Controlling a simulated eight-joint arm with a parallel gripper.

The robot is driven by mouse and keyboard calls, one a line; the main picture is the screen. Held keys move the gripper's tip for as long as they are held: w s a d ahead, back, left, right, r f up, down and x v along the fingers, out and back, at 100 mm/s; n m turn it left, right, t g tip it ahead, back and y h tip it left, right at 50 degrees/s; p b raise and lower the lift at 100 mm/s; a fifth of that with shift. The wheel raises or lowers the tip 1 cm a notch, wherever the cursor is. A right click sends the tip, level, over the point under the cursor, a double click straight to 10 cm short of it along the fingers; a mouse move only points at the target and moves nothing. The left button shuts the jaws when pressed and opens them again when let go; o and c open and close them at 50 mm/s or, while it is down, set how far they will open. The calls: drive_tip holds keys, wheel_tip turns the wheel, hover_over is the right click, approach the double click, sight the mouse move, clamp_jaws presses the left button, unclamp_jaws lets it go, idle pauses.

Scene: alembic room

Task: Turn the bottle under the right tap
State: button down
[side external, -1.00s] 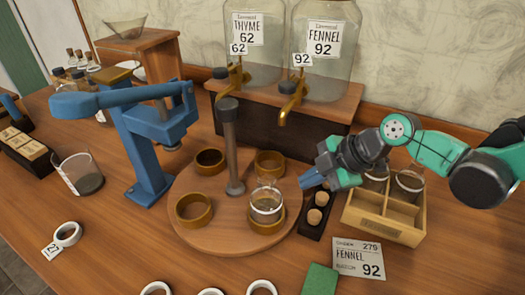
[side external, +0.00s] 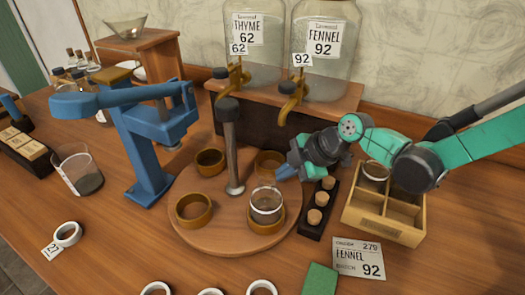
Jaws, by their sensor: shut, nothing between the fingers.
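A small clear glass bottle (side external: 266,200) stands upright in the front right brass ring holder of the round wooden turntable (side external: 225,234). The other three holders are empty. A grey post with a dark knob (side external: 230,108) rises from the turntable's middle. The right tap (side external: 289,97), brass with a dark handle, sits under the jar labelled FENNEL 92; the left tap (side external: 236,77) is under THYME 62. My gripper (side external: 280,173) is shut and empty, just behind and right of the bottle, low over the turntable. I cannot tell whether it touches anything.
An order card reads FENNEL 92 (side external: 358,258). A blue press (side external: 145,140) and glass beaker (side external: 78,170) stand at left. White rings (side external: 156,289) and a green block lie in front.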

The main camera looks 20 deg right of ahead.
sight(262, 154)
drive_tip(key=shift+w+d, duration=0.1)
drive_tip(key=shift+w, duration=1.85)
drive_tip(key=shift+w+a, duration=0.35)
drive_tip(key=shift+w, duration=0.45)
drive_tip(key=shift+w+a, duration=0.3)
drive_tip(key=shift+w, duration=0.45)
drive_tip(key=shift+w+a, duration=0.1)
drive_tip(key=shift+w, duration=0.05)
